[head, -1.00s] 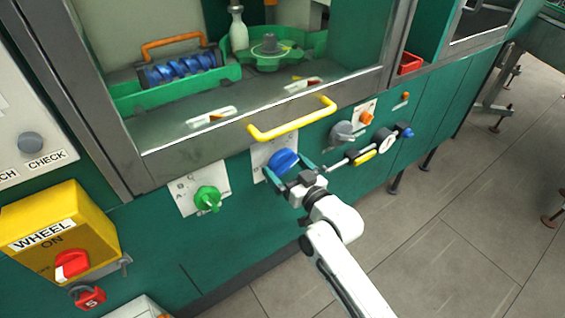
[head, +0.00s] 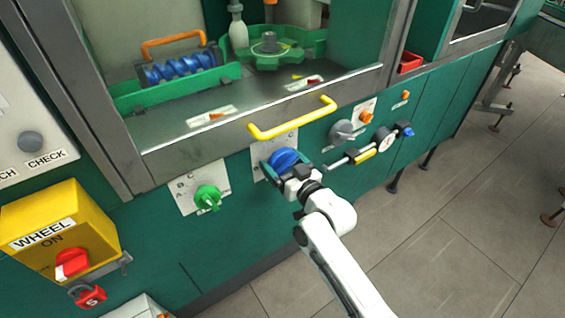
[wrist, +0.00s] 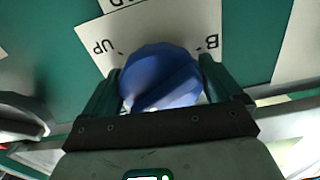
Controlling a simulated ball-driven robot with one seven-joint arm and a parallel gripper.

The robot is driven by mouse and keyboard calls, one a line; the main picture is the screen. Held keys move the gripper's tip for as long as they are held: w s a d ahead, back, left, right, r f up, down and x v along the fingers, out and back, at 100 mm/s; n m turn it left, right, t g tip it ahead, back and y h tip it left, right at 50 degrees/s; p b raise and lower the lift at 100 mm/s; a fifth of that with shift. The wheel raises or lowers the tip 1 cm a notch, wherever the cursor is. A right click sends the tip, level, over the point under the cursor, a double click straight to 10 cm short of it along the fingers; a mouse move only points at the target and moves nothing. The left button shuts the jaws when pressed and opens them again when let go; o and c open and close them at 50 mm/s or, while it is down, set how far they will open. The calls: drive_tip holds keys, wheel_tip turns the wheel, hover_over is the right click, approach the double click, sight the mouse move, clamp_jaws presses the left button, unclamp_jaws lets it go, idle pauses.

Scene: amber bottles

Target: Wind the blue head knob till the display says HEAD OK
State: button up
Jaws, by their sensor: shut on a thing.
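The blue head knob (head: 284,159) sits on a white plate on the green machine front, below the yellow handle. My gripper (head: 284,166) is at the knob, with a finger on each side of it. In the wrist view the ribbed blue knob (wrist: 160,78) fills the space between my two green fingers (wrist: 161,88), which are shut on it. No display reading HEAD OK can be made out.
A yellow bar handle (head: 292,119) juts out just above the knob. A green knob (head: 207,197) is to the left. Grey floor lies below right.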

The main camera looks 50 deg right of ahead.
drive_tip(key=shift+f+n+b, duration=0.2)
drive_tip(key=shift+n+b, duration=0.6)
drive_tip(key=shift+b, duration=0.1)
drive_tip(key=shift+r, duration=0.2)
drive_tip(key=o, duration=0.7)
drive_tip(key=b+v, duration=0.1)
drive_tip(key=v, duration=0.9)
drive_tip(key=shift+s, duration=0.4)
